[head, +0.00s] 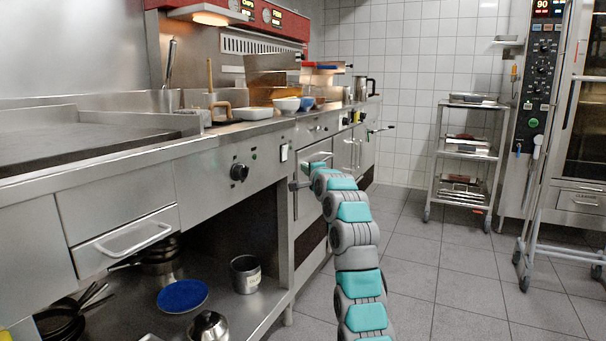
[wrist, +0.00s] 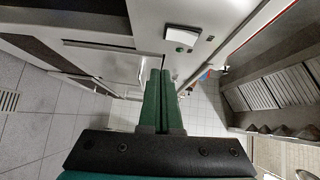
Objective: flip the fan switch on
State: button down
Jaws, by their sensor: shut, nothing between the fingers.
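The switch (head: 284,153) is a small white plate on the steel front panel of the counter, right of a black knob, in the head view. I cannot tell whether the switch is on or off.
A black knob (head: 239,172) sticks out left of the switch. Bowls (head: 287,104) stand on the counter above. An open shelf below holds a blue plate (head: 183,296) and pots. A wheeled cart (head: 466,155) stands at the back right. The tiled floor right of my arm is clear.

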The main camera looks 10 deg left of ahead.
jog(key=shift+f+b+v, duration=0.15)
jog(key=shift+b+v, duration=1.1)
jog(key=shift+b, duration=0.35)
jog(key=shift+f+b+v, duration=0.15)
jog(key=shift+b+v, duration=1.05)
jog(key=shift+b, duration=0.4)
